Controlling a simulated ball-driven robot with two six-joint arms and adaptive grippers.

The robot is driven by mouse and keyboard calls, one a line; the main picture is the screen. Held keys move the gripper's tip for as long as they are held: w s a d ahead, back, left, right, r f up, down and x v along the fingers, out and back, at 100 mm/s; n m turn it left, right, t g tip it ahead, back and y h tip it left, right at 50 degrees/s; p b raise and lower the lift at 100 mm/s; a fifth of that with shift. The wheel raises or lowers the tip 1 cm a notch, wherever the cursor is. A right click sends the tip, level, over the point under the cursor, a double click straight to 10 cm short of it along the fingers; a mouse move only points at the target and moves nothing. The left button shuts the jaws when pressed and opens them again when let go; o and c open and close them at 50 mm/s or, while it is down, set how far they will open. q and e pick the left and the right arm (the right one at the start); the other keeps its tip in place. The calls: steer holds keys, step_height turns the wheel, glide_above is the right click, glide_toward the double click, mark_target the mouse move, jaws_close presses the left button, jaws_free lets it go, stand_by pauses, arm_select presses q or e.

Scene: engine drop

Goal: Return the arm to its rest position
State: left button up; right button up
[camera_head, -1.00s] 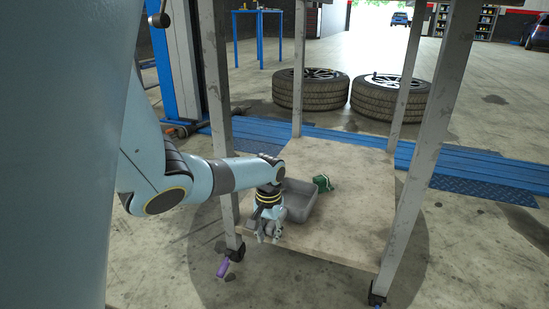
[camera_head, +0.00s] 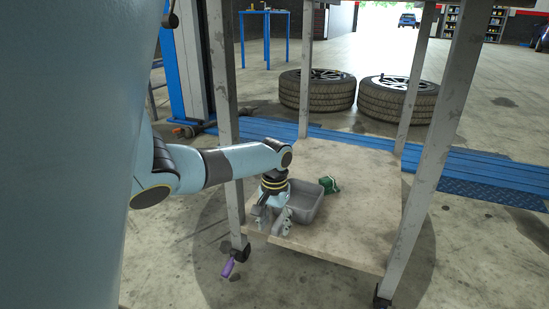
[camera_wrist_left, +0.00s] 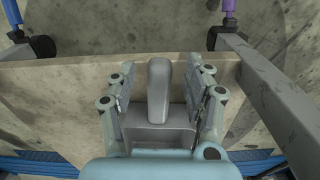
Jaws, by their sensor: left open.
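My left gripper (camera_head: 271,224) hangs over the near left edge of the cart's lower shelf (camera_head: 335,245), beside a grey tray (camera_head: 312,212). Its fingers are spread apart. In the left wrist view, the left gripper (camera_wrist_left: 160,78) has a grey rounded bar (camera_wrist_left: 159,88) between its fingers, with gaps on both sides; I cannot tell whether the bar belongs to the tray. My left arm (camera_head: 235,165) reaches in from the left past a cart leg. My right arm and gripper are not in view.
A green object (camera_head: 330,186) sits behind the tray. Cart legs (camera_head: 225,120) (camera_head: 440,150) stand close by. A purple object (camera_head: 228,267) is by the left front caster. Two tyres (camera_head: 317,92) (camera_head: 397,101) lie behind, past a blue floor rail (camera_head: 480,178).

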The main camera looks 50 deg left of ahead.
arm_select(q)
step_height(320, 180, up, 8)
steer(key=shift+f, duration=0.15)
